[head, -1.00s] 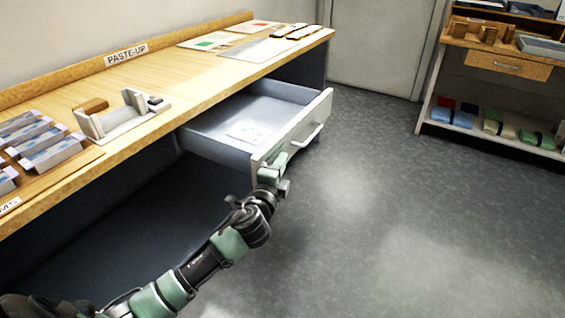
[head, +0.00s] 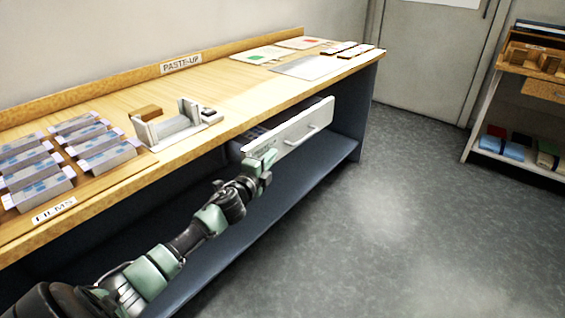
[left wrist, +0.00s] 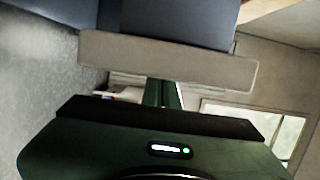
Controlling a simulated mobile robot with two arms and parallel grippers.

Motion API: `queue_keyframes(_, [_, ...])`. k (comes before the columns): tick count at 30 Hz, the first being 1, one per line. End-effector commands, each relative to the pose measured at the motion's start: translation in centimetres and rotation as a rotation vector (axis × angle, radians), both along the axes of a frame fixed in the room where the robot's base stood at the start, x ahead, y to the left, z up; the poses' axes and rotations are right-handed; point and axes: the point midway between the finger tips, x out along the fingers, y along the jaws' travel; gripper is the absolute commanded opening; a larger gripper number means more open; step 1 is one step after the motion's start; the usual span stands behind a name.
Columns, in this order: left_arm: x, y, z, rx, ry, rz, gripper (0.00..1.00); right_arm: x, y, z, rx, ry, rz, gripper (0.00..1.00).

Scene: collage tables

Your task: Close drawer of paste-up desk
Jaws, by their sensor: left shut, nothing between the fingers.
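The paste-up desk (head: 240,85) has a wooden top with a PASTE-UP label along its back rail. Its drawer has a pale front (head: 297,127) with a bar handle (head: 314,133). My left gripper (head: 267,158) is shut and empty, at the left end of the drawer front. In the left wrist view the drawer front (left wrist: 165,62) lies across the shut fingers (left wrist: 163,92); the fingertips are hidden. My right gripper is not in view.
Several film boxes (head: 40,180) and a white holder (head: 172,128) stand on the desktop. A lower shelf (head: 290,185) runs beneath the drawer. A wooden shelf unit (head: 540,62) stands at the far right. The grey floor (head: 400,220) right of the desk is clear.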

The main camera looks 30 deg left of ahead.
Motion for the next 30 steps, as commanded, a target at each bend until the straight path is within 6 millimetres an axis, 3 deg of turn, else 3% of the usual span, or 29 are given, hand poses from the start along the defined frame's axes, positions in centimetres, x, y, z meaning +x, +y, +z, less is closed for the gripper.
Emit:
queue_keyframes(10, [0.2, 2.9, -0.1, 0.000, 0.001, 0.001, 0.00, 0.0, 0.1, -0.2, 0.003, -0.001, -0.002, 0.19])
queue_keyframes(30, [0.4, 3.0, 0.0, -0.001, 0.001, -0.001, 0.00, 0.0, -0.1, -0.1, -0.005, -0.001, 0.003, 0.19])
